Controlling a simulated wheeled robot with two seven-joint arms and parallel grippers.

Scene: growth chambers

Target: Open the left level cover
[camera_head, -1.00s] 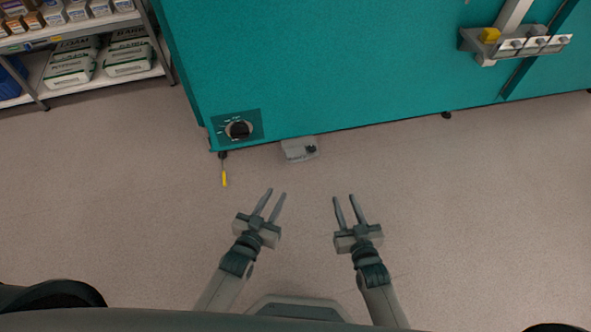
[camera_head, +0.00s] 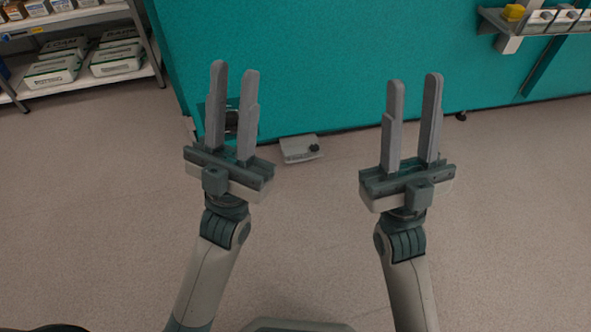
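The teal chamber wall (camera_head: 320,60) fills the upper middle. A dark dial panel (camera_head: 231,122) low on the chamber's left end is partly hidden behind my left gripper's fingers. My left gripper (camera_head: 234,70) is open, fingers pointing up in the picture, with nothing between them. My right gripper (camera_head: 414,80) is open and empty, to the right of the grey box.
The floor (camera_head: 310,225) between my arms is clear.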

